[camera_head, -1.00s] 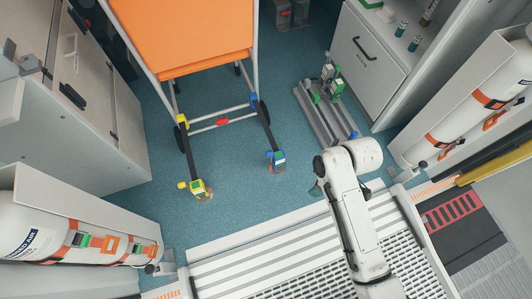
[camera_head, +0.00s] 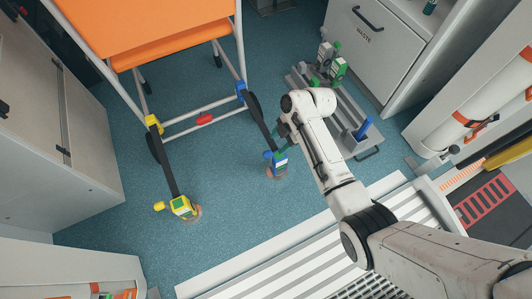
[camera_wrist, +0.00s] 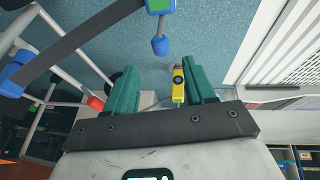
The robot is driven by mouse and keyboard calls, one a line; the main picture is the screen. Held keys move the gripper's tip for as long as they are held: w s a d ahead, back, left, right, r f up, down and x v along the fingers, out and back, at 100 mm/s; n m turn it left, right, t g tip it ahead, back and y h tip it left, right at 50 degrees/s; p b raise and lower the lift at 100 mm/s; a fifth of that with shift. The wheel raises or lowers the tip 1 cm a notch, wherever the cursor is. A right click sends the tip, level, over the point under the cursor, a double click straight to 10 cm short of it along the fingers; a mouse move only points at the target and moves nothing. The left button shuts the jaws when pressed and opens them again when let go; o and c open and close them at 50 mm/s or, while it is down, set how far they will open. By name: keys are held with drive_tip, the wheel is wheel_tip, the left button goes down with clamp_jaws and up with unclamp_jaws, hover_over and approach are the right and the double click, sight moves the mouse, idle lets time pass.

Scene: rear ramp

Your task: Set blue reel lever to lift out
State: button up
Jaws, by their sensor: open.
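The blue reel (camera_head: 277,163) sits on the floor at the end of a dark strap from the trolley's right side. It shows a green face and a short lever with a blue knob (camera_head: 267,155). In the wrist view the reel (camera_wrist: 159,5) is cut off by the top edge, and its blue lever knob (camera_wrist: 159,46) hangs below it. My gripper (camera_wrist: 162,85) is open and empty, with teal fingers apart; the knob lies beyond the fingertips, untouched. In the head view my gripper (camera_head: 282,130) is just above the reel, partly hidden by my arm.
The yellow reel (camera_head: 182,207) lies to the left on its own strap. An orange-topped trolley (camera_head: 165,57) stands behind. A grey rail unit (camera_head: 345,128) with a blue handle is right of my arm. The white slatted ramp (camera_head: 290,250) is in front. Blue floor between the reels is clear.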

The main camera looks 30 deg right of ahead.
sight(269, 153)
drive_tip(key=b+x, duration=0.5)
drive_tip(key=x, duration=0.5)
drive_tip(key=shift+a, duration=0.15)
drive_tip(key=shift+s, duration=0.1)
clamp_jaws()
